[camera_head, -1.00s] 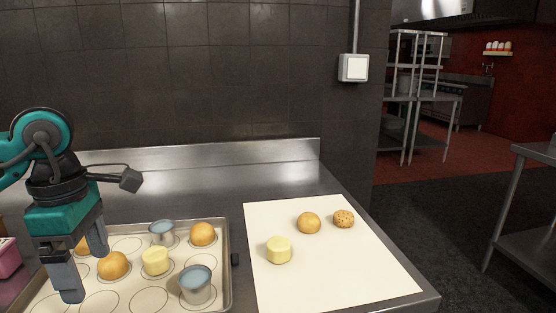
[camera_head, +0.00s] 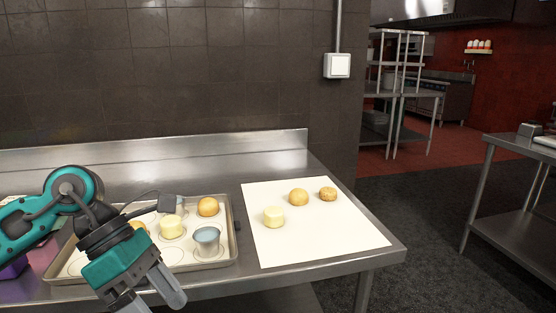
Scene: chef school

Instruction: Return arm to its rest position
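My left gripper (camera_head: 150,296) is in the lower left of the head view, at the near edge of the steel table (camera_head: 290,288). Its fingers are apart, with nothing seen between them, and the tips reach the bottom of the picture. The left arm (camera_head: 45,215) comes in from the left edge and hides part of a baking tray (camera_head: 234,232). My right gripper is not in view.
The tray holds buns (camera_head: 208,206), a pale yellow piece (camera_head: 171,227) and a metal cup (camera_head: 207,240). A white sheet (camera_head: 320,235) bears a yellow piece (camera_head: 273,217), a bun (camera_head: 298,197) and a speckled one (camera_head: 327,194). Open floor (camera_head: 425,220) lies right.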

